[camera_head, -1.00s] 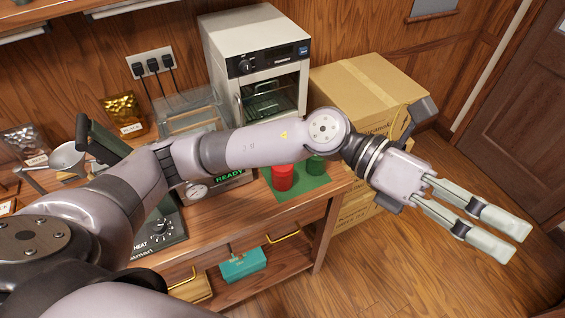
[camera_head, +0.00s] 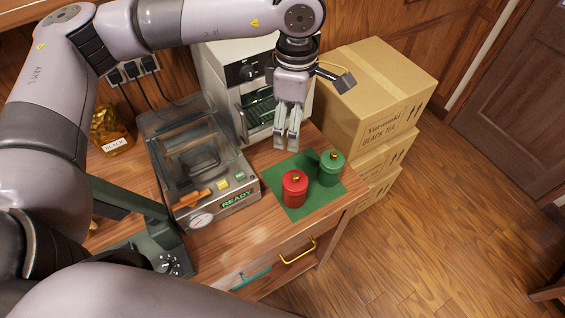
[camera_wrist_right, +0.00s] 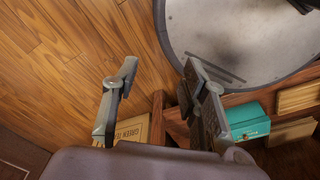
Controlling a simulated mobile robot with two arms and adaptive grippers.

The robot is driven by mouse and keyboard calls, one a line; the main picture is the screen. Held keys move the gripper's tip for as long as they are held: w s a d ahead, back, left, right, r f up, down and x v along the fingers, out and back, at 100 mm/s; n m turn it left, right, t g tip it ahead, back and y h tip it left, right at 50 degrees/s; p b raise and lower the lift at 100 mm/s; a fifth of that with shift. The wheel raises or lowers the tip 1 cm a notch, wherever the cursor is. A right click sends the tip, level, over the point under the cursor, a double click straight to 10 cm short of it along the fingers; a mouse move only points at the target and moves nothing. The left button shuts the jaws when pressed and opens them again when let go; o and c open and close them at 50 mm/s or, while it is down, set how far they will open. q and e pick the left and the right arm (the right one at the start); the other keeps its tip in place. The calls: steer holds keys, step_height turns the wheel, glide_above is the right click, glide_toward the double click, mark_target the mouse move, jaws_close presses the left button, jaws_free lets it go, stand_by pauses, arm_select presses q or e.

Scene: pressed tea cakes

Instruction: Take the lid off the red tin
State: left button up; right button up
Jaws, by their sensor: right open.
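The red tin (camera_head: 294,192) stands upright on a green mat (camera_head: 286,167), its red lid (camera_head: 294,179) with a gold knob on top. A green tin (camera_head: 329,170) with a similar lid stands close behind it to the right. My left gripper (camera_head: 286,142) points down just beyond the mat's back edge, above and behind the red tin. Its two fingers are parallel with a narrow gap, nothing between them, and it touches neither tin. My right gripper (camera_wrist_right: 160,76) is open and empty in the right wrist view, away from the tins.
A clear-lidded machine (camera_head: 190,150) showing READY stands left of the mat. A white oven (camera_head: 226,75) stands behind my left gripper. Stacked cardboard boxes (camera_head: 375,85) stand at the right. A teal box (camera_wrist_right: 248,121) shows in the right wrist view.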

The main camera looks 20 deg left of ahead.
arm_select(q)
step_height(320, 180, down, 3)
steer(key=s+d+b, duration=0.1)
steer(key=b, duration=0.2)
glide_above(296, 175)
step_height(296, 175, down, 5)
steer(key=shift+a+f, duration=0.1)
steer(key=f, duration=0.1)
steer(key=f+b, duration=0.1)
steer(key=shift+w+a+f, duration=0.2)
steer(key=shift+w+f, duration=0.05)
steer(key=shift+f, duration=0.1)
steer(key=shift+s+f, duration=0.1)
steer(key=shift+f, duration=0.25)
steer(key=shift+d+f, duration=0.1)
steer(key=shift+f, duration=0.05)
step_height(296, 175, down, 5)
steer(key=shift+s+d+r+b, duration=0.15)
steer(key=shift+r+b, duration=0.05)
steer(key=shift+b, duration=0.5)
arm_select(e)
step_height(296, 175, down, 6)
steer(key=s+d, duration=0.2)
steer(key=shift+s+d, duration=0.35)
steer(key=shift+d, duration=0.05)
arm_select(q)
steer(key=c, duration=1.1)
arm_select(e)
steer(key=shift+w+r, duration=0.1)
steer(key=shift+w, duration=0.05)
